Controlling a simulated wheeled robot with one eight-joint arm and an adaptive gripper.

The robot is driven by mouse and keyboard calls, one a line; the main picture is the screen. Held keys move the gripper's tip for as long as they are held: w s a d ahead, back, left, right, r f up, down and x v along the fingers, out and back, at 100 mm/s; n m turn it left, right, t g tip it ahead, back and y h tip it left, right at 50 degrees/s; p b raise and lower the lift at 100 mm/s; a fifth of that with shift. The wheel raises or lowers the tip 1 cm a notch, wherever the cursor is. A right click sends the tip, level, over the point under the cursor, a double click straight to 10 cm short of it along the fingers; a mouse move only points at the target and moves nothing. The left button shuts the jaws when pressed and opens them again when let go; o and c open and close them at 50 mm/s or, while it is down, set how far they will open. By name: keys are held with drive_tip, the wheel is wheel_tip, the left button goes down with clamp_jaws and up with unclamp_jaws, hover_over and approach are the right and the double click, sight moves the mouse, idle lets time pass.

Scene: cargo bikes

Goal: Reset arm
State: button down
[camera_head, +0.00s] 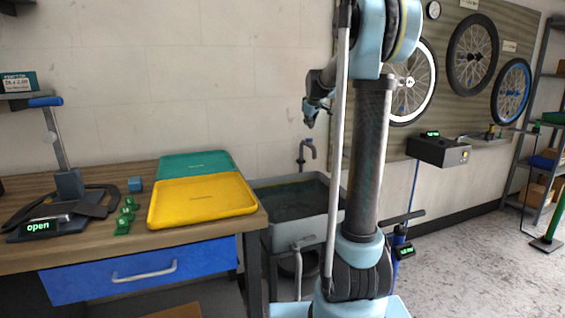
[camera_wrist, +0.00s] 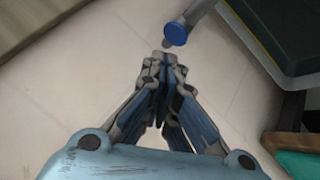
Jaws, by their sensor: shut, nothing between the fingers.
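My arm stands upright right of centre in the head view, its upper part folded. My gripper (camera_head: 310,113) points down in front of the pale wall, above and near the sink's tap. In the wrist view my gripper (camera_wrist: 163,62) shows its fingers together with nothing between them. A round blue cap on a grey bar (camera_wrist: 176,33) appears just beyond the fingertips; I cannot tell how far apart they are.
A workbench (camera_head: 255,222) on the left carries a yellow tray (camera_head: 200,198), a teal tray (camera_head: 185,163) and small green pieces (camera_head: 124,222). A sink (camera_head: 330,200) stands beside it. Wheels (camera_head: 472,55) hang on the right board.

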drive_tip(key=s+f+m+g, duration=0.1)
drive_tip(key=s+f, duration=0.2)
drive_tip(key=s, duration=0.7)
drive_tip(key=s+f+m+g, duration=0.15)
drive_tip(key=s+f, duration=0.25)
drive_tip(key=s, duration=0.5)
drive_tip(key=s+f+m+g, duration=0.1)
drive_tip(key=s+f+m, duration=0.15)
drive_tip(key=s, duration=0.75)
drive_tip(key=s+f+m+g, duration=0.1)
drive_tip(key=s+f, duration=0.7)
drive_tip(key=s, duration=0.3)
drive_tip(key=s+f+m+g, duration=0.2)
drive_tip(key=s+f, duration=0.6)
drive_tip(key=s, duration=0.4)
drive_tip(key=shift+d+f, duration=0.2)
drive_tip(key=shift+d, duration=0.1)
drive_tip(key=shift+w+f, duration=0.2)
drive_tip(key=shift+w, duration=0.15)
